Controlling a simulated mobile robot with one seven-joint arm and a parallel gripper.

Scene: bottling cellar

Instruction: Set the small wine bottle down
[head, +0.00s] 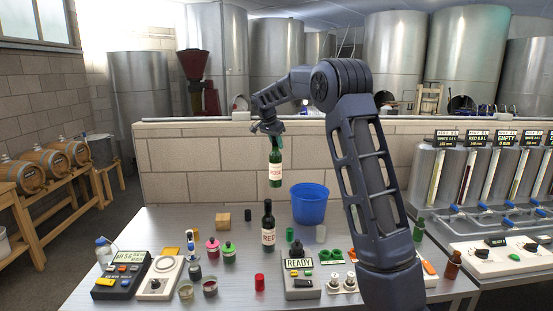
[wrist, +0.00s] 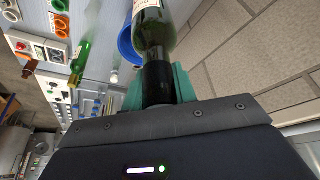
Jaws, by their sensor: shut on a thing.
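The small wine bottle (head: 275,172) is green glass with a pale label. It hangs upright in the air above the table, left of the blue bucket. My gripper (head: 275,143) is shut on its neck from above. In the wrist view the bottle's dark neck (wrist: 157,80) runs between the green finger pads of my gripper (wrist: 158,88), with its green body beyond. The bottle's base is clear of the tabletop (head: 190,222) in the head view.
A dark bottle labelled RED (head: 268,236) stands below the held bottle, nearer the camera. The blue bucket (head: 310,207) stands to the right. A cork-coloured block (head: 223,219), a dark cylinder (head: 248,214) and a READY device (head: 300,284) are nearby. The back left tabletop looks bare.

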